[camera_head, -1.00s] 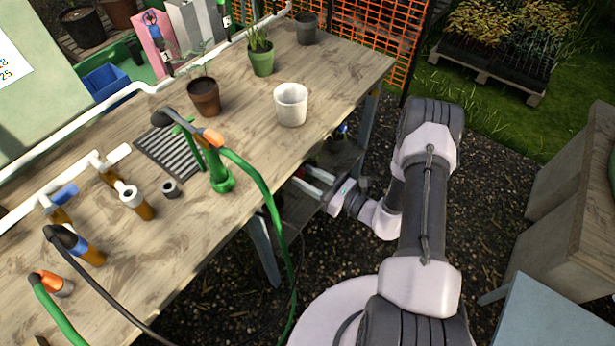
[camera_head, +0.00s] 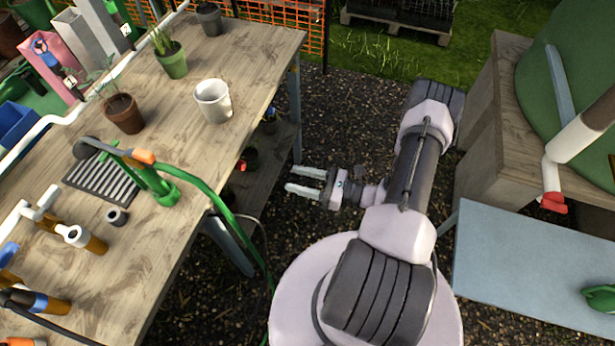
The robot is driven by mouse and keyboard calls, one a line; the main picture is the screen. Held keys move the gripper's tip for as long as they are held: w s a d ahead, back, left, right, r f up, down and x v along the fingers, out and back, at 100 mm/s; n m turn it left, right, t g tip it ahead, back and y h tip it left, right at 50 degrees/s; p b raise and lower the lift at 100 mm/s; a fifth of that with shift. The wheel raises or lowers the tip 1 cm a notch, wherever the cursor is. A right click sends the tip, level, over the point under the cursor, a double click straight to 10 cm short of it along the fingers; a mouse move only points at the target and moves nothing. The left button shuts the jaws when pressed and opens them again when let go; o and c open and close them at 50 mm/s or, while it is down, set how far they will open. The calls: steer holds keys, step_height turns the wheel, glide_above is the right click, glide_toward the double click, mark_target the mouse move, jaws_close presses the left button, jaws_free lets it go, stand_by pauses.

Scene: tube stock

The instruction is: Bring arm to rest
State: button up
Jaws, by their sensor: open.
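My gripper (camera_head: 305,182) is in the middle of the head view, its two pale fingers apart and pointing left. Nothing is between the fingers. My arm (camera_head: 412,180) is folded above my round white base, with the gripper out over the dark gravel. The gripper is just right of the wooden workbench (camera_head: 232,75), in the gap between it and the furniture on the right. The fingers appear clear of the bench edge and its leg.
A lower shelf (camera_head: 270,158) is left of my gripper. A blue-grey table (camera_head: 520,265) stands at right.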

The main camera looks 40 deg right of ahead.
steer(key=v, duration=0.2)
steer(key=shift+s+d, duration=0.2)
steer(key=shift+s, duration=0.05)
steer(key=a+r+n+g, duration=0.5)
steer(key=r+n+g, duration=0.15)
steer(key=r, duration=0.25)
steer(key=a+r+n+g, duration=0.5)
steer(key=r+n+g, duration=0.15)
steer(key=r, duration=0.25)
steer(key=s+a+r+n+t+h, duration=0.2)
steer(key=s+a+r+n+h, duration=0.1)
steer(key=r, duration=0.5)
steer(key=s+a+r+n+t+h, duration=0.2)
steer(key=s+r+n+h, duration=0.4)
steer(key=r+n, duration=0.3)
steer(key=shift+s+a+t, duration=0.4)
steer(key=shift+s+a, duration=0.1)
steer(key=shift+a, duration=0.35)
